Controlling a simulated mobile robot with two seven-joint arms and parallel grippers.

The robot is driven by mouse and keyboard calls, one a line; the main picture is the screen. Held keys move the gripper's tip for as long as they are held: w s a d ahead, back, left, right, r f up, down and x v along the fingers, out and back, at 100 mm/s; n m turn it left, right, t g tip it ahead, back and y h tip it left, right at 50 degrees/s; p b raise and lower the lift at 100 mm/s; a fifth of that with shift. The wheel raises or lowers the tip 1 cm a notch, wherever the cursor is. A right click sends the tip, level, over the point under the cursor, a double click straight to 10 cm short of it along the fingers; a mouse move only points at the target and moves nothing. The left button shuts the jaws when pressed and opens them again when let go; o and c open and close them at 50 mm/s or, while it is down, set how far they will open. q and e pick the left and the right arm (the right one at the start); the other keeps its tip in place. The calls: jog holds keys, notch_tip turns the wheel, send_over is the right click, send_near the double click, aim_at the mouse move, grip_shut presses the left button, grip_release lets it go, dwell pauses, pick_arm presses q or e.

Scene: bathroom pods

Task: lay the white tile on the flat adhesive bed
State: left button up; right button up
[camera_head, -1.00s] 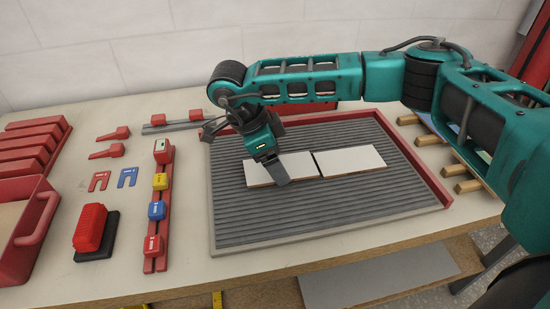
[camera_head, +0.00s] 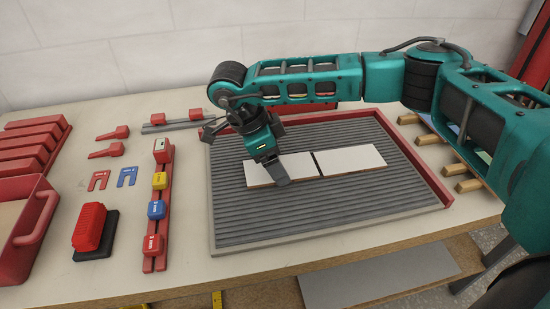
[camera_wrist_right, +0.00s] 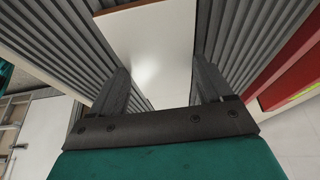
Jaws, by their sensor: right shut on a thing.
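The ridged grey adhesive bed (camera_head: 330,226) lies flat in a tray with a red rim at the back and right. A white tile (camera_head: 292,160) is at its upper middle, flat, on or just above the ridges; I cannot tell which. A second white tile (camera_head: 350,160) lies to its right, with a narrow dark gap between them. My right gripper (camera_head: 279,178) is shut on the left tile, pointing down and hiding part of it. In the right wrist view the held tile (camera_wrist_right: 150,50) shows between the two fingers (camera_wrist_right: 162,88). My left gripper is not in view.
Left of the bed stand a red rail with coloured blocks (camera_head: 157,205), a red block on a black base (camera_head: 92,228) and a red bin (camera_head: 28,228). Wooden slats (camera_head: 452,168) are at the right. The front of the bed is clear.

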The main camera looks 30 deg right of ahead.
jog(key=shift+f, duration=0.1)
dwell(0.7)
jog(key=o, duration=1.1)
jog(key=shift+r+p, duration=1.95)
jog(key=shift+r, duration=1.05)
jog(key=shift+s+f, duration=0.1)
